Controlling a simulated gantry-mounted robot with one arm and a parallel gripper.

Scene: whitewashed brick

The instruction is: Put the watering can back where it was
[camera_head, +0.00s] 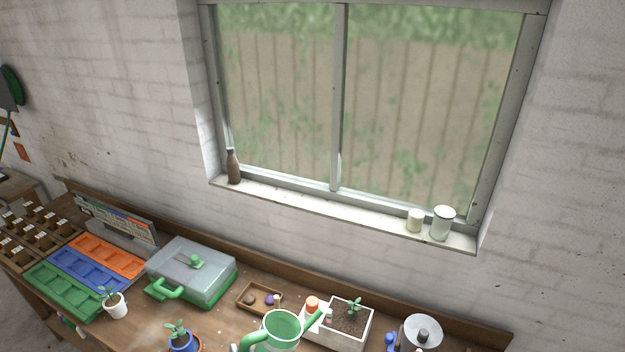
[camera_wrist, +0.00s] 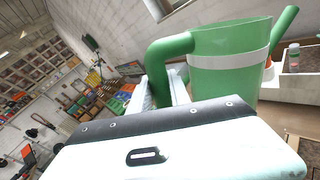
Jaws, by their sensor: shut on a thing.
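The green watering can (camera_head: 283,327) with a pale band is at the bottom edge of the head view, its open top facing up. Its spout points right, towards a white planter box. In the wrist view the can (camera_wrist: 228,62) fills the upper right, its curved handle on the left. My gripper (camera_wrist: 168,92) is shut on that handle; my white gripper body hides the lower can. Only a small pale part of my gripper (camera_head: 234,347) shows in the head view, left of the handle. The can's base is hidden, so I cannot tell whether it touches the bench.
The planter (camera_head: 349,326) with a seedling and an orange-capped bottle (camera_head: 312,304) stand close by the spout. A small wooden tray (camera_head: 247,301), a lidded grey box (camera_head: 191,272), a blue pot (camera_head: 183,342) and a white pot (camera_head: 116,306) stand left. A grey metal container (camera_head: 421,332) stands right.

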